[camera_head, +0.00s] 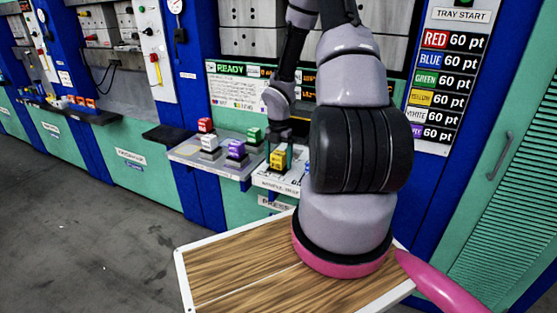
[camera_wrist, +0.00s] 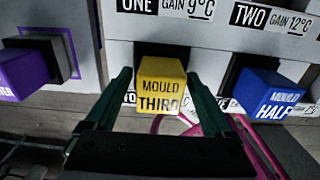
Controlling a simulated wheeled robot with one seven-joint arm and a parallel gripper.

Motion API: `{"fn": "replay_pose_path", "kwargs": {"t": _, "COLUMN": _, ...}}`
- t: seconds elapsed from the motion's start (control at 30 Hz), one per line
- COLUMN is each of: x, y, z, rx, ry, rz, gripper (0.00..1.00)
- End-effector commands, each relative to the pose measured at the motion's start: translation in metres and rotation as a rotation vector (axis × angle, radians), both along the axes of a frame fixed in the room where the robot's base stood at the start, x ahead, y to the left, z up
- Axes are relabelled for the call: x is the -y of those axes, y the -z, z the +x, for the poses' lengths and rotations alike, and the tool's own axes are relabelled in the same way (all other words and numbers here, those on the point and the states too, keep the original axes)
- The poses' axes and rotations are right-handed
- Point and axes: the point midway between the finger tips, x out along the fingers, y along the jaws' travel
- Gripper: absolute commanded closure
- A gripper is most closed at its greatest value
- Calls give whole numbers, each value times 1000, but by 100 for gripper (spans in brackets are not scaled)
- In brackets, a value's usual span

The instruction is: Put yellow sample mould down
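My gripper (camera_head: 281,152) points down at the shelf edge in the head view. I cannot see the mould's underside, so contact with the shelf is unclear.
A blue mould marked "HALF" (camera_wrist: 270,94) stands right of the yellow one, and a purple mould (camera_wrist: 22,74) left. Red (camera_head: 205,125), white (camera_head: 209,142) and green (camera_head: 254,134) moulds stand on the shelf (camera_head: 190,154). A green louvred cabinet (camera_head: 503,190) stands right.

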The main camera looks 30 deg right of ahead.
Motion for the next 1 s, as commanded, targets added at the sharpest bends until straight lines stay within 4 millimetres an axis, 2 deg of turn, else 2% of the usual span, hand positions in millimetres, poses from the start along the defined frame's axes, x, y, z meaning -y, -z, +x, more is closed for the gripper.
{"fn": "replay_pose_path", "kwargs": {"t": 0.13, "x": 0, "y": -3, "z": 0, "rx": 1, "ry": 1, "rz": 0, "gripper": 13}}
{"fn": "replay_pose_path", "kwargs": {"t": 0.27, "x": 1, "y": -17, "z": 1, "rx": 4, "ry": 3, "rz": 0, "gripper": 13}}
{"fn": "replay_pose_path", "kwargs": {"t": 0.6, "x": 1, "y": -88, "z": 1, "rx": 4, "ry": 4, "rz": -2, "gripper": 13}}
{"fn": "replay_pose_path", "kwargs": {"t": 0.7, "x": 1, "y": -105, "z": 1, "rx": 4, "ry": 3, "rz": -2, "gripper": 13}}
{"fn": "replay_pose_path", "kwargs": {"t": 0.8, "x": 1, "y": -115, "z": 0, "rx": 2, "ry": 2, "rz": -1, "gripper": 13}}
{"fn": "replay_pose_path", "kwargs": {"t": 1.0, "x": 0, "y": -124, "z": 0, "rx": 1, "ry": 6, "rz": -2, "gripper": 13}}
